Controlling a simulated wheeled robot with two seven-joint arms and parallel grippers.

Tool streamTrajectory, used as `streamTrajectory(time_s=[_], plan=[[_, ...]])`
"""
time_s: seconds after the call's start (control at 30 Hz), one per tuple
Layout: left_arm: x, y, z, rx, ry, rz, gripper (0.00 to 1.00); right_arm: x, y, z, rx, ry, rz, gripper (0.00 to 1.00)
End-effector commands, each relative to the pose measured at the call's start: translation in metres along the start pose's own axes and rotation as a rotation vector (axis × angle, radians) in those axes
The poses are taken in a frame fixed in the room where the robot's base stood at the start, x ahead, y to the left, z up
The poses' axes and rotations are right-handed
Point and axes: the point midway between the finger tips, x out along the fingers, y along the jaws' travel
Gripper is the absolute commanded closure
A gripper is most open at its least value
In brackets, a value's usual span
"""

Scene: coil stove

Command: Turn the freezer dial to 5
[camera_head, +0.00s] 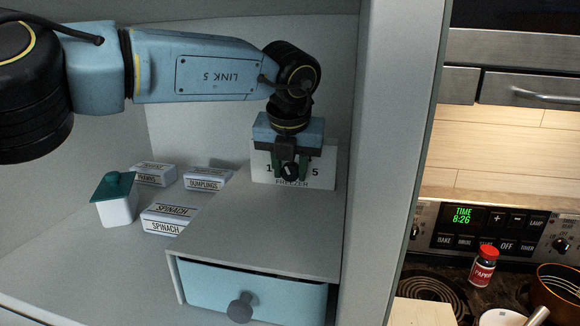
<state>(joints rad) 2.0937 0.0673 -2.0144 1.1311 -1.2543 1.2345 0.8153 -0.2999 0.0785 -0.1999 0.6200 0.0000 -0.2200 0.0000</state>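The freezer dial (290,173) is a small dark knob low on a white panel (322,175) at the back of the compartment. The panel reads "FREEZER", with a 1 at the left and a 5 at the right. My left gripper (291,172) reaches down in front of the panel, one dark green finger on each side of the dial. I cannot tell whether the fingers press on it. The gripper hides the middle of the panel, and the dial's pointer is too small to read. My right gripper is not in view.
The panel stands on a grey box with a blue drawer (270,295). To its left are boxes of spinach (168,219), dumplings (205,180) and another food, and a white tub with a green lid (113,197). A wall (385,160) separates the stove at the right.

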Motion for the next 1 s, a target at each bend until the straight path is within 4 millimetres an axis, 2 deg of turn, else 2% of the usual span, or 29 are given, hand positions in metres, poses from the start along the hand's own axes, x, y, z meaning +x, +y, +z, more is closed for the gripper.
streamTrajectory(time_s=[0.03, 0.1, 0.13, 0.5, 0.83, 0.87, 1.0], plan=[[0.0, 0.001, 0.0, -0.001, 0.0, 0.001, 0.81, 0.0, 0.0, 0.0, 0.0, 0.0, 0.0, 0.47], [0.0, 0.001, 0.0, -0.001, 0.0, 0.001, 0.9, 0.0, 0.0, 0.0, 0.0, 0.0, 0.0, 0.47], [0.0, 0.001, 0.0, -0.001, 0.0, 0.001, 0.91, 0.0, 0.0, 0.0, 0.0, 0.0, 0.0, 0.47], [0.002, -0.005, -0.001, 0.088, -0.009, 0.213, 0.91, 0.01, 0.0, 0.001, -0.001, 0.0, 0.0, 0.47], [0.001, -0.004, 0.0, 0.094, -0.009, 0.231, 0.91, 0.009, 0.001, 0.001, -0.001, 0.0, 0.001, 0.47], [0.0, -0.004, 0.0, 0.094, -0.009, 0.231, 0.64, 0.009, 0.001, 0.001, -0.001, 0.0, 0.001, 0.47], [0.0, -0.004, -0.001, 0.094, -0.009, 0.23, 0.46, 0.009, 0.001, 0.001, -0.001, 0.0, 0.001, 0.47]])
